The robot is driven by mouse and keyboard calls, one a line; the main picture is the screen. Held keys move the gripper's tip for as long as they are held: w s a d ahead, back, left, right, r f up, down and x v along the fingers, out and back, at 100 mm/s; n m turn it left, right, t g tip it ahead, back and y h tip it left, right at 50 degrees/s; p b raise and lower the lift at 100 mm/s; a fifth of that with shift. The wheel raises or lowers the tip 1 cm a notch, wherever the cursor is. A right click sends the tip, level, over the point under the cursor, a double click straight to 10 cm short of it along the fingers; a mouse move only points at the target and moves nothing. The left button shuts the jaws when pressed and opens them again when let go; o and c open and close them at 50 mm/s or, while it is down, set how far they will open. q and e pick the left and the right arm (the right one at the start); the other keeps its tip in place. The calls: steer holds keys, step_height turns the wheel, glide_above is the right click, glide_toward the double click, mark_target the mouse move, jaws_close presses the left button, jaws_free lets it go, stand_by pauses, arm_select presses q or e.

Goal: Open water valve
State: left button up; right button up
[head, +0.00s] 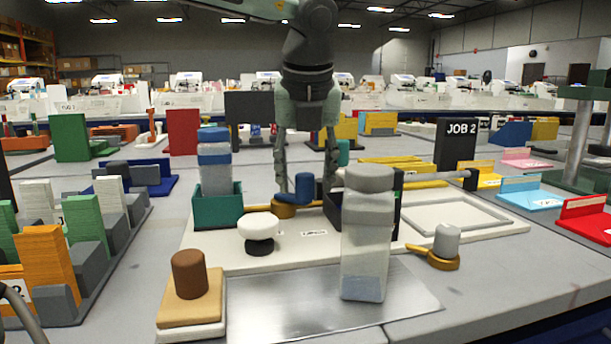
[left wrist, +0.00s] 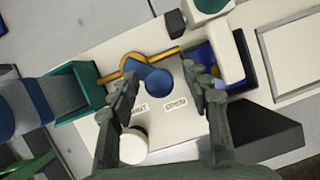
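The water valve is a round brass body with a brass pipe (left wrist: 168,54) running out on both sides. In the left wrist view, the blue handle (left wrist: 158,80) points from the brass disc toward the lower right, near two small white labels (left wrist: 175,103) whose print is hard to read. My left gripper (head: 306,178) points down over the valve. Its fingers (left wrist: 160,84) are open, one on each side of the blue knob, with visible gaps. My right gripper is not in view.
A clear bottle with a grey cap (head: 366,240) stands in front. A white knob (head: 259,226) and a teal holder (head: 217,208) with a blue-banded bottle are left of the valve. A dark upright panel (head: 397,195) stands right. A brown knob (head: 189,274) is at front left.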

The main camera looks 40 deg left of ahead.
arm_select(q)
steer(key=v, duration=1.2)
stand_by(0.4)
